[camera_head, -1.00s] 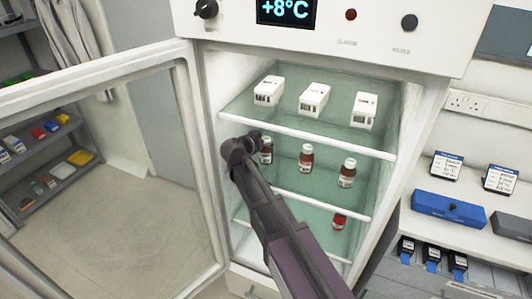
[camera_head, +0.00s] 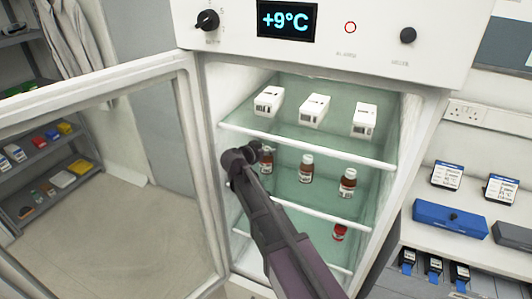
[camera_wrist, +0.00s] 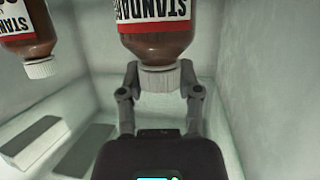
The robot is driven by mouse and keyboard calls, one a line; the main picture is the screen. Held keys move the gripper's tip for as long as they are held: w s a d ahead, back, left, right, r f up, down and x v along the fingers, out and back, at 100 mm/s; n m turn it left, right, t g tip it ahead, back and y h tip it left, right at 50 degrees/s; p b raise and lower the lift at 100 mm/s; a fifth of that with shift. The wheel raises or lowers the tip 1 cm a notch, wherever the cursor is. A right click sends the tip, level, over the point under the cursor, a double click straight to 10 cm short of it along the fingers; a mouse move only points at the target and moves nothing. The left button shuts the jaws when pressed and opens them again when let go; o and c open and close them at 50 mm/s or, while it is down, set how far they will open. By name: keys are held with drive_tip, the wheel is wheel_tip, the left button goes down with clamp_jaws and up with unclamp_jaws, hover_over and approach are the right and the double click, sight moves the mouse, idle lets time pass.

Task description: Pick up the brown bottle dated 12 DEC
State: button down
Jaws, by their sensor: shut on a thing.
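In the wrist view, my gripper (camera_wrist: 160,80) is shut on the white cap of a brown bottle (camera_wrist: 158,48). This bottle appears cap-down there, with a white and red label reading "STANDARD"; its top part is cut off by the frame and no date shows. A second brown bottle (camera_wrist: 28,48) with a white cap is apart from it at left. In the head view, my gripper (camera_head: 258,151) is at the leftmost brown bottle (camera_head: 266,162) on the middle shelf and partly covers it. A middle bottle (camera_head: 306,169) and a right bottle (camera_head: 347,183) stand to its right; dates are unreadable.
White boxes (camera_head: 314,110) stand on the upper glass shelf (camera_head: 300,137), above the bottles. A red-labelled item (camera_head: 340,232) is on the lower shelf. The open fridge door (camera_head: 190,150) is at left. The right fridge wall (camera_head: 398,150) bounds the space.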

drive_tip(key=shift+r+p, duration=1.3)
drive_tip(key=shift+r, duration=0.1)
drive_tip(key=s+a+r+p, duration=0.1)
drive_tip(key=s+a, duration=0.1)
drive_tip(key=s, duration=0.5)
drive_tip(key=s+a+r+p, duration=0.1)
drive_tip(key=s, duration=0.7)
drive_tip(key=shift+s+a, duration=0.3)
drive_tip(key=shift+a, duration=0.05)
